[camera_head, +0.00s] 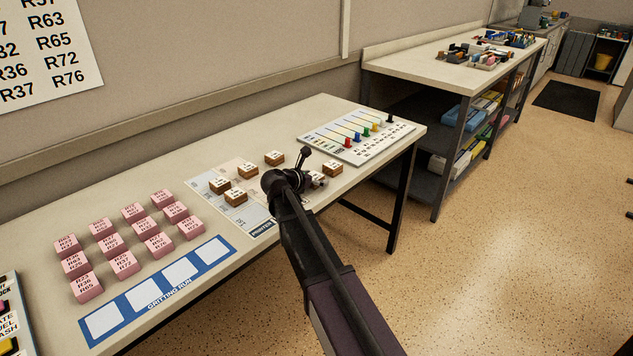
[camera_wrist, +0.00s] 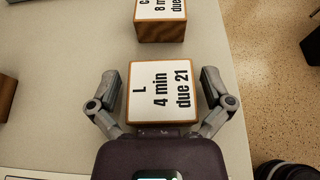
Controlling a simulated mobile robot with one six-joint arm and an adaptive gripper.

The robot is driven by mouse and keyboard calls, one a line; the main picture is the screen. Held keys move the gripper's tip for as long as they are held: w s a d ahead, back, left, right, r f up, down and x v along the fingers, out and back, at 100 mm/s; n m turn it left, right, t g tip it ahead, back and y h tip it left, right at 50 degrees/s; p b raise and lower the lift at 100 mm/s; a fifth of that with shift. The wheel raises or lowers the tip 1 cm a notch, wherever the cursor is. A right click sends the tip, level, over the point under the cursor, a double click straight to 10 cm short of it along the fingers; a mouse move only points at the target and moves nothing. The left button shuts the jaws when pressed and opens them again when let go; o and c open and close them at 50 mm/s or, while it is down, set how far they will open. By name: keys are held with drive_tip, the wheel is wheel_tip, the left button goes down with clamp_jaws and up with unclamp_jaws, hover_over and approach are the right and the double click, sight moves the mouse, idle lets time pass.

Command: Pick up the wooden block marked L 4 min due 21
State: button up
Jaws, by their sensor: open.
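The wooden block marked L 4 min due 21 (camera_wrist: 161,92) has a white top and wooden sides. In the wrist view it lies between the two fingers of my gripper (camera_wrist: 159,98), which is open, with a gap showing at each side. In the head view my gripper (camera_head: 304,168) is over the table near its right end, and my arm hides part of what is under it. Another wooden block (camera_wrist: 160,30), its label partly cut off and reading 8 min, stands just beyond the L block.
Other wooden blocks (camera_head: 247,170) stand on the table (camera_head: 140,180), left of and behind my gripper. Pink blocks (camera_head: 124,264) and a blue gritting-run strip (camera_head: 165,288) lie further left. A board with coloured pegs (camera_head: 358,138) lies at the right end.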

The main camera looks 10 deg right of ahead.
idle(0.4)
drive_tip(key=c, duration=1.1)
drive_tip(key=shift+o, duration=0.2)
drive_tip(key=shift+r, duration=0.25)
wheel_tip(320, 180, up, 2)
drive_tip(key=p, duration=0.2)
drive_tip(key=shift+r+p, duration=0.15)
drive_tip(key=shift+p, duration=0.25)
drive_tip(key=s+a+r+p, duration=0.1)
drive_tip(key=s+a, duration=0.1)
drive_tip(key=s, duration=0.5)
drive_tip(key=s+a+r+p, duration=0.1)
drive_tip(key=s+a, duration=0.2)
drive_tip(key=s, duration=0.5)
drive_tip(key=shift+s+r, duration=0.15)
drive_tip(key=shift+a, duration=0.1)
